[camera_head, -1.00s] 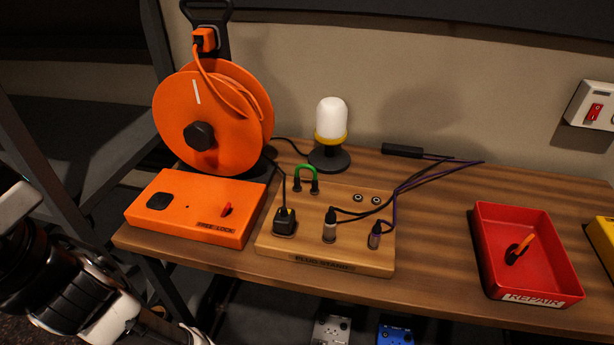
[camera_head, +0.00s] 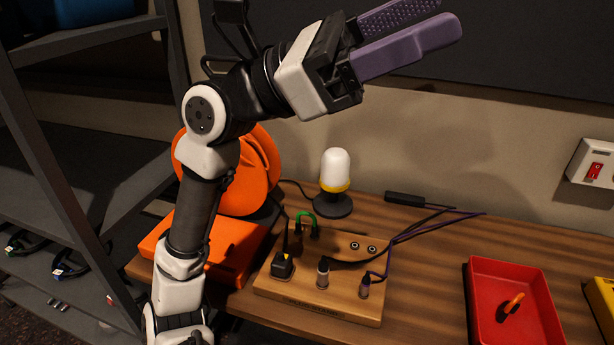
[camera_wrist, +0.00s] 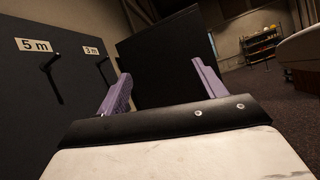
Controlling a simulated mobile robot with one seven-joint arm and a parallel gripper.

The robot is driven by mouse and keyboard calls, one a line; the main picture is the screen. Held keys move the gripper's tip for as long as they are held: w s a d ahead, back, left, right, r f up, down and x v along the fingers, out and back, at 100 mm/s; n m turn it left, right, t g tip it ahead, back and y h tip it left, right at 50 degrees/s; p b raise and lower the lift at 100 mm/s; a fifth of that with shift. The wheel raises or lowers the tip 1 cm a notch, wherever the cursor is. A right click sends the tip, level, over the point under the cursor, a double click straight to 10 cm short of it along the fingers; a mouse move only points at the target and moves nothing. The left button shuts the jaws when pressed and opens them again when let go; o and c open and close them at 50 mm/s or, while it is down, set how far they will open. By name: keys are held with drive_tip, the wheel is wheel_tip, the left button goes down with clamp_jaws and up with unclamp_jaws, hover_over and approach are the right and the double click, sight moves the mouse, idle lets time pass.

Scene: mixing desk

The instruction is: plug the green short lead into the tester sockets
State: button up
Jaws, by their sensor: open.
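The green short lead (camera_head: 307,217) stands as a small arch at the back left of the wooden plug stand (camera_head: 345,313), its two ends in the stand. Two round sockets (camera_head: 363,247) show at the back right of the stand, with nothing in them; I cannot tell whether these are the tester sockets. My gripper (camera_head: 428,20) is raised high above the desk, in front of the dark panel, far from the lead. Its purple fingers are apart and empty. In the wrist view the gripper (camera_wrist: 160,85) is also open, with nothing between the fingers.
The orange reel (camera_head: 250,180) and orange box (camera_head: 235,255) are partly behind my arm. A red repair tray (camera_head: 480,310) is at the right.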

drive_tip(key=w+d+f+t+y+p, duration=0.2)
drive_tip(key=w+d+f+t+y, duration=0.3)
drive_tip(key=w+d+f, duration=0.45)
drive_tip(key=n+t+y+p, duration=0.2)
drive_tip(key=y+p, duration=0.2)
drive_tip(key=y, duration=1.4)
hover_over(306, 217)
drive_tip(key=f, duration=2.4)
drive_tip(key=shift+w+f, duration=0.3)
drive_tip(key=shift+f, duration=0.1)
wheel_tip(306, 217, down, 9)
drive_tip(key=b, duration=0.6)
